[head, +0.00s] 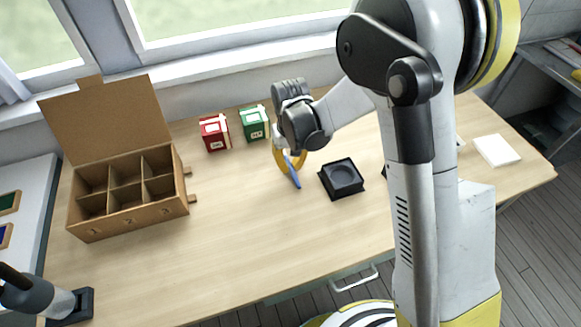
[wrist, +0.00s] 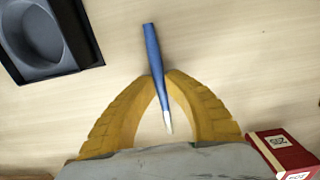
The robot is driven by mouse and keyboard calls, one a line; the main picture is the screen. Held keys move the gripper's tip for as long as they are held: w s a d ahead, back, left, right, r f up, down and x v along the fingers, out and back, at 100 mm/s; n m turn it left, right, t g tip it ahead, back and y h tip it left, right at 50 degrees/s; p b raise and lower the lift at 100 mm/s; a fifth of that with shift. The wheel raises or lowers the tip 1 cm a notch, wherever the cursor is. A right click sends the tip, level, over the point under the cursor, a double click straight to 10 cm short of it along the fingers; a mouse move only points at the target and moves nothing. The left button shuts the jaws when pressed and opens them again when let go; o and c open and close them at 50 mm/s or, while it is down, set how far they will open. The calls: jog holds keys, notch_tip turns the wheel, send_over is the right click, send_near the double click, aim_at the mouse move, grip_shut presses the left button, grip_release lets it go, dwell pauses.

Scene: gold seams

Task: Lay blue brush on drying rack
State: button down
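The blue brush (wrist: 152,45) has a blue handle and a pale tip, and lies between the yellow fingertips of my gripper (wrist: 158,73) in the wrist view. The fingers are closed in on the handle, with the pale tip toward the palm. In the head view the blue brush (head: 293,175) angles down from my gripper (head: 288,159), over the middle of the table. I cannot tell how far it is above the surface. No drying rack can be clearly made out; my arm hides part of the table's right side.
A black square holder with a round recess (head: 343,177) stands right of the brush. Red (head: 214,134) and green (head: 254,123) boxes stand behind, to the left. An open cardboard box with compartments (head: 128,222) is at left. The front-middle of the table (head: 250,245) is clear.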

aim_at(293, 166)
jog(key=shift+r+p, duration=0.3)
jog(key=shift+r, duration=0.2)
jog(key=r+p, duration=0.1)
jog(key=r, duration=0.1)
jog(key=r+p, duration=0.1)
jog(key=r, duration=0.1)
jog(key=shift+d, duration=0.4)
jog(key=s+d+r+m+p, duration=0.1)
jog(key=s+d+r, duration=0.1)
jog(key=d, duration=0.5)
jog(key=s+d+r+m+p, duration=0.2)
jog(key=d+r, duration=0.2)
jog(key=d, duration=0.3)
jog(key=shift+s+d+r, duration=0.2)
jog(key=shift+d, duration=0.15)
